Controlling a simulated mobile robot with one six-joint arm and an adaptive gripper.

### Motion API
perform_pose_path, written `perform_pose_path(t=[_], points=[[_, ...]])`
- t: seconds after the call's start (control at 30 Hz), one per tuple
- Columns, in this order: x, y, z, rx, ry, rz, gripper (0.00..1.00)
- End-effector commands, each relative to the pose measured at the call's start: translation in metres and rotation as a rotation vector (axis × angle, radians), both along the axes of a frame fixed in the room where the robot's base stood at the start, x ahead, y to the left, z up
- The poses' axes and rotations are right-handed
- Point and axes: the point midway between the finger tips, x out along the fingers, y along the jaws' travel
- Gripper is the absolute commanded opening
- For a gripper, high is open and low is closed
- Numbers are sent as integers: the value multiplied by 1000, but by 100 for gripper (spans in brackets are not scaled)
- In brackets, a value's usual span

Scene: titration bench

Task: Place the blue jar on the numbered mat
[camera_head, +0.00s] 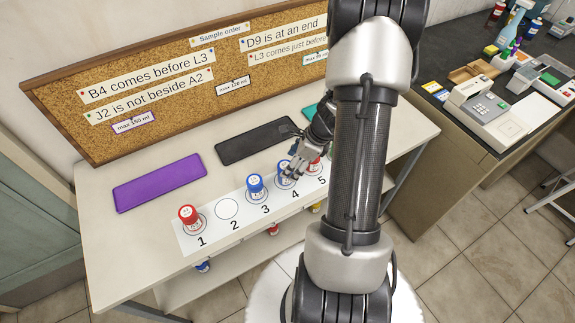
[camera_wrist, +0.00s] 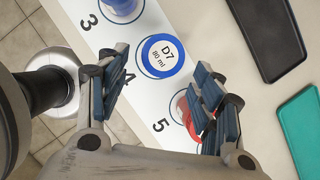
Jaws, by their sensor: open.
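The numbered mat (camera_head: 222,231) is a white strip on the bench with circles marked 1 to 5. A blue jar (camera_head: 285,171) stands upright at circle 4; in the wrist view its lid (camera_wrist: 167,56) reads D7, 80 ml. My gripper (camera_head: 291,167) is open right at this jar, with fingers (camera_wrist: 163,66) on either side of it in the wrist view; no firm contact shows. Another blue jar (camera_head: 255,187) stands on circle 3. A red jar (camera_head: 189,218) stands on circle 1. Circle 2 is empty. A red jar (camera_wrist: 184,108) at circle 5 is partly hidden by a finger.
Purple (camera_head: 160,183), black (camera_head: 257,142) and teal (camera_wrist: 304,135) trays lie behind the mat, below a corkboard (camera_head: 60,107) with order notes. Several jars, including a blue one (camera_head: 203,265), sit on the shelf below. A dark bench with instruments (camera_head: 490,115) stands at right.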

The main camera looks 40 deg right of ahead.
Motion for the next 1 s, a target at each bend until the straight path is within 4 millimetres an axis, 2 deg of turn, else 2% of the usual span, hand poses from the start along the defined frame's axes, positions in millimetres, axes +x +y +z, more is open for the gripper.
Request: perform_pose_path(t=[0.03, 0.1, 0.3, 1.0], points=[[-3, -3, 14, 0, -1, -3, 60], [-7, -5, 25, -2, -1, -2, 60], [-15, -9, 42, 0, 0, 0, 60], [-14, -8, 46, -5, -3, 13, 60]])
